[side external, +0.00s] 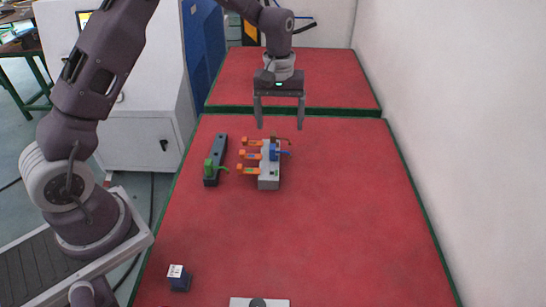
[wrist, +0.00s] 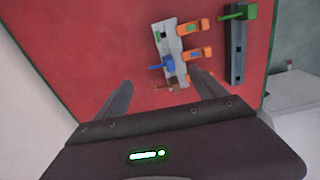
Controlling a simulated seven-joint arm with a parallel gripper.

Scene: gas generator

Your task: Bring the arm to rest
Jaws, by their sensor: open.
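My gripper (side external: 279,112) hangs pointing down over the far half of the red table, its two fingers apart with nothing between them. In the wrist view my gripper (wrist: 160,90) also shows open and empty. A light grey block (side external: 268,178) stands on the table just in front of and below it. The block carries several orange parts (side external: 247,170) on its left side and a blue part (side external: 275,153). The grey block also shows in the wrist view (wrist: 168,45), partly behind one finger. A dark bar (side external: 211,179) with a green part (side external: 217,168) lies left of the block.
A small dark blue cube (side external: 179,279) with a white top sits near the front left. A pale flat object (side external: 258,302) is cut off at the bottom edge. A white wall (side external: 460,110) borders the right side.

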